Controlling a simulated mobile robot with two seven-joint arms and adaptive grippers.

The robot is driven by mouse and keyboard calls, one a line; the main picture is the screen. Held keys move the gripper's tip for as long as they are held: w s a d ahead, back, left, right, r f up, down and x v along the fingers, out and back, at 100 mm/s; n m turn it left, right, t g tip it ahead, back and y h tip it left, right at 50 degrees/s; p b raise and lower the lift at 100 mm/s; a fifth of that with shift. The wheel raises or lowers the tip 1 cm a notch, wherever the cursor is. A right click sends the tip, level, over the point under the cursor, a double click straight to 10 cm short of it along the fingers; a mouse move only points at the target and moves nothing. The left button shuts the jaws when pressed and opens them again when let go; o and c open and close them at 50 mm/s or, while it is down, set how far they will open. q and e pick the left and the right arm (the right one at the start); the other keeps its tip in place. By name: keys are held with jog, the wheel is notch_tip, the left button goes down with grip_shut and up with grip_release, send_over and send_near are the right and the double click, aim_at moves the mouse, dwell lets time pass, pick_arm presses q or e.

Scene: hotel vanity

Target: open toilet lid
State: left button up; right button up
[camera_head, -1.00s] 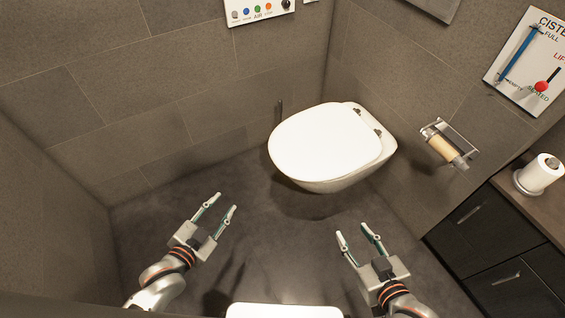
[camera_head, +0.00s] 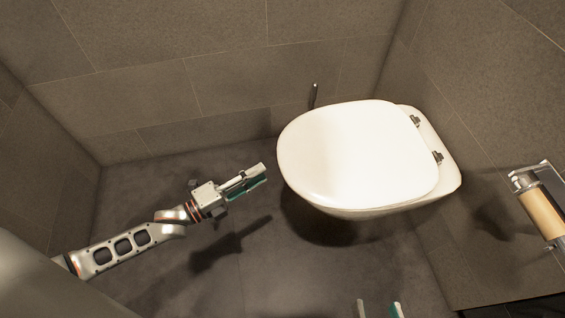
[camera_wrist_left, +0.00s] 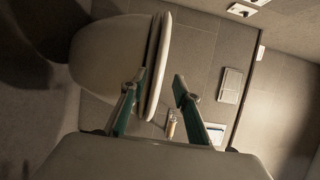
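The white toilet lid (camera_head: 345,150) is closed, lying flat over the wall-hung toilet bowl (camera_head: 405,205), with two metal hinges at its right end. My left gripper (camera_head: 263,174) is just left of the lid's rounded front edge, apart from it in the head view, pointing toward it. The left wrist view shows its two fingers (camera_wrist_left: 160,80) spread with nothing held between them. There the lid (camera_wrist_left: 120,45) appears on edge at the left, partly covered by one finger. My right gripper (camera_head: 379,309) shows only two separated fingertips at the bottom edge; the rest is out of frame.
A toilet paper holder (camera_head: 540,205) is on the wall at the right. Tiled walls stand behind the toilet and to the right. A small dark rod (camera_head: 314,95) stands behind the lid. The floor (camera_head: 290,265) around the left gripper is clear.

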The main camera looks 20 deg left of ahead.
pick_arm(q)
jog(key=b+x, duration=0.1)
jog(key=x, duration=0.5)
jog(key=shift+w+d, duration=0.2)
jog(key=shift+w, duration=0.1)
grip_shut()
pick_arm(e)
jog(key=shift+s+a+f+m, duration=0.1)
jog(key=shift+s+a+m, duration=0.05)
jog(key=shift+a+m, duration=0.2)
jog(key=shift+s+a+f+m, duration=0.15)
jog(key=shift+a+m, duration=0.1)
jog(key=shift+a, duration=0.2)
